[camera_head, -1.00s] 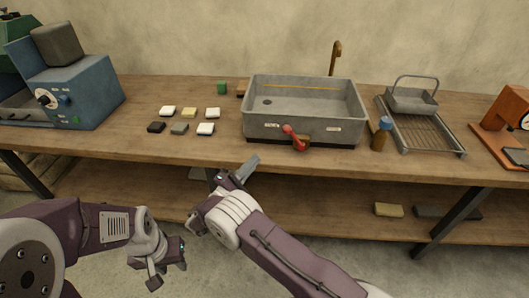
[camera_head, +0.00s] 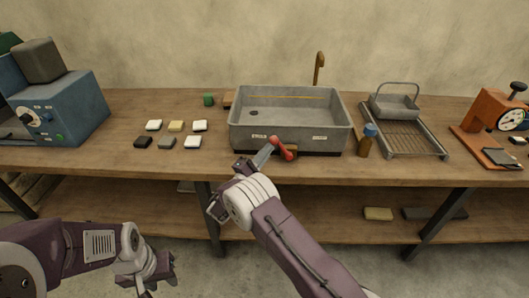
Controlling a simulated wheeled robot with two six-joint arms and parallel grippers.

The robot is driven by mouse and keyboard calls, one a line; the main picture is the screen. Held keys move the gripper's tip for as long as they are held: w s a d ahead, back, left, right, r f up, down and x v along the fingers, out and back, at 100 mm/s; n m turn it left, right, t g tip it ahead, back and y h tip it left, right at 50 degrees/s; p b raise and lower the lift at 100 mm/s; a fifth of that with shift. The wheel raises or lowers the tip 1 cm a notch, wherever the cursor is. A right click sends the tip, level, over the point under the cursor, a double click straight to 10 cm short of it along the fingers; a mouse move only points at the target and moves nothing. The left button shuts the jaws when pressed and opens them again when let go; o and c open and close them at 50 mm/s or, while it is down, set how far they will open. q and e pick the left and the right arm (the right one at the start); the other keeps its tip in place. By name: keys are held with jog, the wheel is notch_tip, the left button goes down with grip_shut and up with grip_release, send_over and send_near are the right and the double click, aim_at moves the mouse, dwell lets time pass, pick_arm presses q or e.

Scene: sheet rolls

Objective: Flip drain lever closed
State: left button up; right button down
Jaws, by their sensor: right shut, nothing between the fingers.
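The red drain lever (camera_head: 283,148) is on the front of the grey metal sink (camera_head: 240,136). It slants from upper left to lower right, over a small brown block-like part. My right gripper (camera_head: 267,150) is shut and empty. Its fingertips are just left of the lever's upper end; I cannot tell whether they touch it.
Several small light and dark blocks (camera_head: 176,126) lie left of the sink, near a blue machine (camera_head: 65,108). A blue-capped amber bottle (camera_head: 367,142) and a wire rack (camera_head: 410,138) stand right of it. An orange dial gauge (camera_head: 485,125) is further right.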

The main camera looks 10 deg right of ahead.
jog(key=shift+r, duration=0.15)
jog(key=m, duration=0.1)
jog(key=d+r+m+g, duration=0.1)
jog(key=shift+s+d+r+m+g+y, duration=0.2)
jog(key=shift+s+r+m+g+y, duration=0.1)
jog(key=shift+m+y, duration=0.1)
jog(key=s+d+r+m+g+y+b, duration=0.2)
jog(key=d+m+y+b, duration=0.3)
jog(key=d+m+b, duration=0.2)
jog(key=shift+b, duration=0.75)
jog(key=shift+d+r, duration=0.15)
